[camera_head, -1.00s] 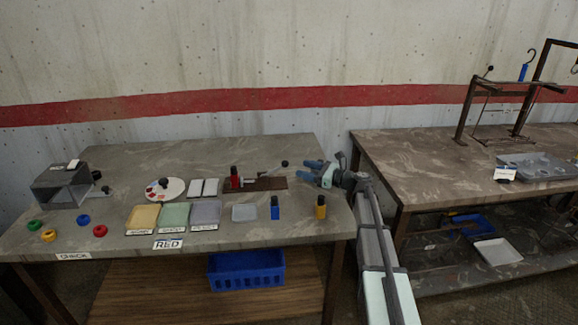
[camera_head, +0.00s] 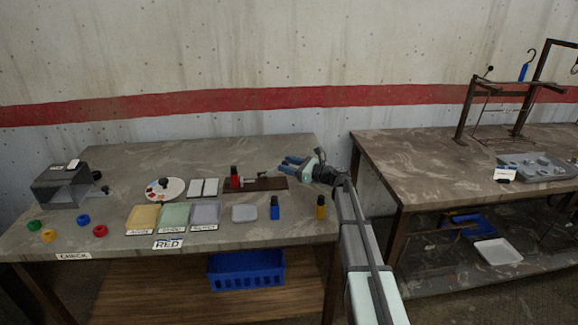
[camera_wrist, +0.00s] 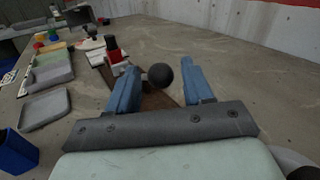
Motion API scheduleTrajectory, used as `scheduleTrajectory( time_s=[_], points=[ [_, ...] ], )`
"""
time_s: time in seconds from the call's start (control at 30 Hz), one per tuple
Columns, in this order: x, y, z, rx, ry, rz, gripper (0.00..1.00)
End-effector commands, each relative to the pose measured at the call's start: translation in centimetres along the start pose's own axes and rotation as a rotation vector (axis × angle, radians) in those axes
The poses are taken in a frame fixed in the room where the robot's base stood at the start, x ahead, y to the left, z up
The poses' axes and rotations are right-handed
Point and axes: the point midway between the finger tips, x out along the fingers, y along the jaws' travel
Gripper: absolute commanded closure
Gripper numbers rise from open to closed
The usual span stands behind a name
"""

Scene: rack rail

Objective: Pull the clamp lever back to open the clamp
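The clamp stands on a dark brown base plate (camera_head: 267,184) on the left table, with a red block (camera_head: 235,182) at its left end. In the wrist view the red block (camera_wrist: 117,57) is at upper left. The lever's round black knob (camera_wrist: 160,75) shows between my two blue fingers, with a gap on each side; I cannot tell how deep between them it sits. In the head view my gripper (camera_head: 287,161) covers the knob and lever end. My gripper (camera_wrist: 158,80) is open, at the right end of the clamp.
A blue block (camera_head: 275,209) and a yellow block (camera_head: 320,209) stand in front of the clamp. A grey tray (camera_head: 244,213) and coloured pads (camera_head: 174,214) lie to the left. The table behind the clamp is clear. A second table (camera_head: 430,160) stands at right.

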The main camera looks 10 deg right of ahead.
Motion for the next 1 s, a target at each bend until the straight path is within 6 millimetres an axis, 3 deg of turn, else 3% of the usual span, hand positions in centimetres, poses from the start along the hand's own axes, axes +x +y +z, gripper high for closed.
scheduleTrajectory(
  time_s=[0.07,0.5,1.0],
  points=[
    [-0.01,0.0,0.0,0.0,0.0,0.0,0.57],
    [-0.03,-0.04,0.0,0.0,0.0,-0.001,0.99],
    [0.09,-0.04,0.34,-0.018,0.023,0.0,1.0]
  ],
)
